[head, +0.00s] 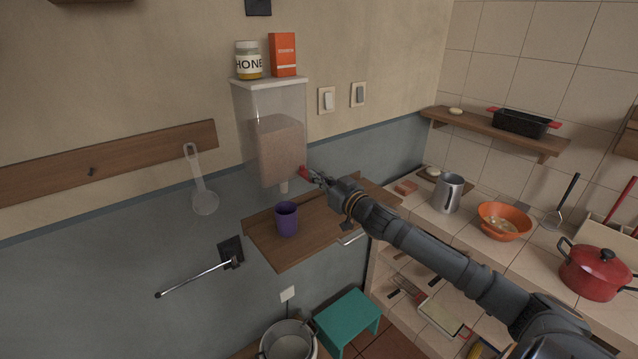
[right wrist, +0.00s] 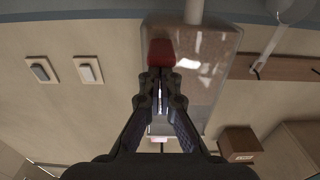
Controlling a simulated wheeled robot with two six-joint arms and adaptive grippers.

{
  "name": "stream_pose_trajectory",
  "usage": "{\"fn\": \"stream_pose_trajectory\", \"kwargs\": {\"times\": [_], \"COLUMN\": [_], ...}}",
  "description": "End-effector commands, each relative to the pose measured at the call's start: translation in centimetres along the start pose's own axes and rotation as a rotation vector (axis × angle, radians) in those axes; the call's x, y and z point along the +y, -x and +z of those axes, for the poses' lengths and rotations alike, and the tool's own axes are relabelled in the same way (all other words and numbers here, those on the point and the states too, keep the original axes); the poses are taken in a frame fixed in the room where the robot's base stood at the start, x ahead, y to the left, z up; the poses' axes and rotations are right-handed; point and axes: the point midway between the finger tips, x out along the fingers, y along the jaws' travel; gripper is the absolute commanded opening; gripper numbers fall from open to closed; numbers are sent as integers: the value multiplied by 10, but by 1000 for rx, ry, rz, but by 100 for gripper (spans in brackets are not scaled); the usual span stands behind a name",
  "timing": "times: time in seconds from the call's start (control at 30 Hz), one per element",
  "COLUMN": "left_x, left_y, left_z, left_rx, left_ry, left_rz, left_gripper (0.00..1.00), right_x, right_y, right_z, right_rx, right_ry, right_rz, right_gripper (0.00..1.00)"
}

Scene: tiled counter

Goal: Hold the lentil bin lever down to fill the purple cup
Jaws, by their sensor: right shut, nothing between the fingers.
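The clear lentil bin (head: 268,105) hangs on the wall, filled partway with brownish lentils (head: 281,150). Its spout (head: 284,187) points down above the purple cup (head: 287,222), which stands upright on a wooden shelf (head: 275,254). I cannot see into the cup. The red lever (head: 304,173) sticks out at the bin's lower right; it also shows in the right wrist view (right wrist: 161,53). My right gripper (head: 320,178) is shut and empty, its tips right at the lever, which shows just beyond them (right wrist: 160,74). I cannot tell whether they touch. My left gripper is not in view.
A honey jar (head: 248,60) and an orange box (head: 283,55) stand on the bin's top. A metal bar (head: 195,279) juts from the wall at lower left. A metal pitcher (head: 447,194) and orange bowl (head: 503,222) stand on the tiled counter at right.

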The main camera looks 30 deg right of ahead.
Motion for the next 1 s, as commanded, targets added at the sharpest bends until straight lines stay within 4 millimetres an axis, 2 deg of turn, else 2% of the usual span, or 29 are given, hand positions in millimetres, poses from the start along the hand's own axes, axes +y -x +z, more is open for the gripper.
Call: {"fn": "stream_pose_trajectory", "kwargs": {"times": [0.3,0.63,1.0], "left_x": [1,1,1], "left_y": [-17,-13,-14], "left_z": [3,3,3], "left_rx": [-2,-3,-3], "left_ry": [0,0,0], "left_rz": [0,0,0], "left_gripper": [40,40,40], "right_x": [0,1,1], "right_y": [-6,-7,-7], "right_z": [8,19,18], "right_rx": [0,-3,-2], "right_ry": [-2,-1,0], "right_rz": [0,1,0], "right_gripper": [0,0,0]}}
